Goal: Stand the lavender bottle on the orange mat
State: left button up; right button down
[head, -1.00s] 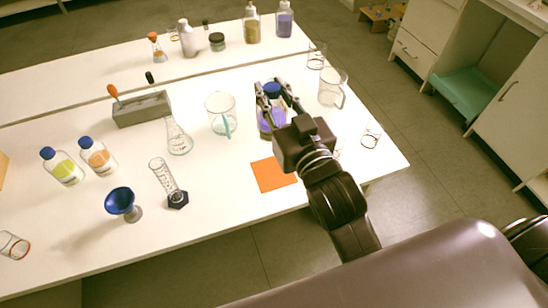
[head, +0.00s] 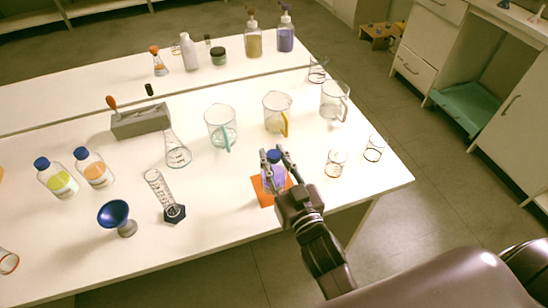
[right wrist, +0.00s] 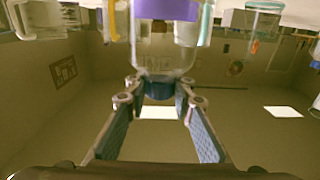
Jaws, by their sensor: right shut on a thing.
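The lavender bottle (head: 273,180), with purple liquid and a blue cap, is at the orange mat (head: 263,197) near the table's front edge. It looks upright and covers part of the mat; I cannot tell whether its base touches it. My right gripper (head: 275,158) is shut on the bottle near its blue cap. In the right wrist view, the bottle's cap (right wrist: 160,88) shows between the fingers (right wrist: 160,96), with purple liquid beyond it at the top edge. My left gripper is not in view.
A measuring jug with a yellow handle (head: 276,115) stands behind the mat, and one with a teal handle (head: 219,127) is left of it. Two small beakers (head: 336,163) (head: 374,149) stand to the right. The table is clear just left of the mat.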

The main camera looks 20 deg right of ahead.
jog(key=shift+r, duration=0.1)
jog(key=c, duration=1.7)
grip_release()
jog(key=shift+f, duration=0.2)
jog(key=shift+o, duration=0.2)
jog(key=shift+r, duration=0.15)
jog(key=s, duration=1.2)
jog(key=shift+d+p, duration=0.3)
jog(key=shift+d, duration=0.1)
